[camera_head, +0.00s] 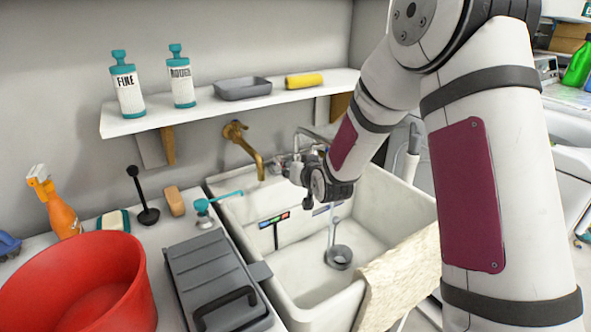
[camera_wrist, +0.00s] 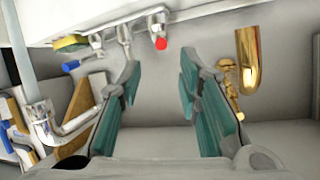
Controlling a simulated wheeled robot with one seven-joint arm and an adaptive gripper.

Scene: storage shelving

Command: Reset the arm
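My gripper (camera_head: 292,168) is over the back part of the white sink (camera_head: 290,290), near the wall and below the shelf. It is small and partly hidden by my wrist in the head view. In the wrist view my gripper (camera_wrist: 159,82) has its two teal-padded fingers apart, with nothing between them. The brass faucet (camera_head: 250,152) is just left of my gripper in the head view. It also shows right of the fingers in the wrist view (camera_wrist: 248,60). My arm comes down from the upper right, bent over the sink.
A red tub (camera_head: 85,285), grey toolbox (camera_head: 215,280) and orange spray bottle (camera_head: 60,215) stand left of the sink. A dark plunger-like item (camera_head: 338,256) is inside the sink.

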